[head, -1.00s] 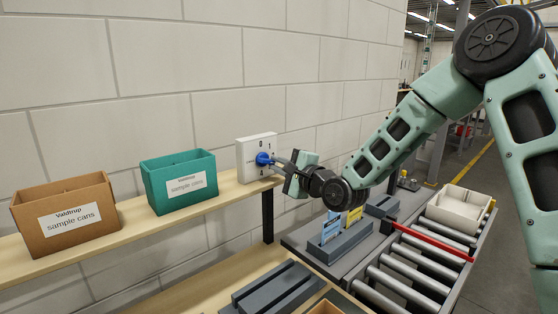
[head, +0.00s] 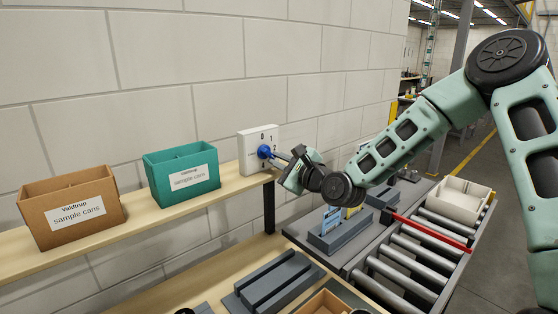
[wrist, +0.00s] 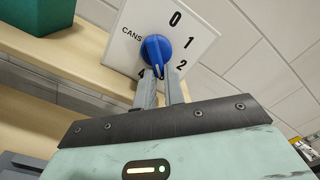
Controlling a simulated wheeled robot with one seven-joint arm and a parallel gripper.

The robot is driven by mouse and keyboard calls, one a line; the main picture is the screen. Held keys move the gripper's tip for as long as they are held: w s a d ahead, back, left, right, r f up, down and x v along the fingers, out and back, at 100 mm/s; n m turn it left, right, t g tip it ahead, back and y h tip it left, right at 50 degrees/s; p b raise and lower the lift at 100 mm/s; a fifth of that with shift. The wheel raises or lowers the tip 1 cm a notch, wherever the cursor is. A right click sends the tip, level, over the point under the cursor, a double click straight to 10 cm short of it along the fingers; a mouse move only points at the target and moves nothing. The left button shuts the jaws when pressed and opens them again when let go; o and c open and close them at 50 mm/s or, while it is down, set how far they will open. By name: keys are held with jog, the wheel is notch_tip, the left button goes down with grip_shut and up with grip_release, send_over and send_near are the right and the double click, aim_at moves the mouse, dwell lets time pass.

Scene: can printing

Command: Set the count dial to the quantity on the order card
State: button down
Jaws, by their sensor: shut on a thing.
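The count dial is a blue knob (wrist: 156,50) on a white panel (wrist: 195,35) marked CANS, with 0, 1, 2 and 4 readable around it. In the head view the knob (head: 264,151) is on the front of the white box at the shelf's right end. My gripper (wrist: 158,78) is shut on the knob, its two fingers reaching it from below in the wrist view. The fingers partly cover the lower numbers, and I cannot tell the exact setting. A blue card (head: 331,218) stands in a grey holder (head: 340,238); its print is too small to read.
A teal box (head: 181,175) and a brown box (head: 72,205), both labelled sample cans, stand on the shelf left of the dial. A roller conveyor (head: 405,262) with a red bar and a white tray (head: 460,200) lies at the right. A grey slotted block (head: 272,284) is below.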

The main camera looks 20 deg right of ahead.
jog(key=c, duration=1.5)
grip_release()
jog(key=shift+s+d, duration=0.1)
jog(key=shift+p+v, duration=6.6)
jog(key=shift+v, duration=2.05)
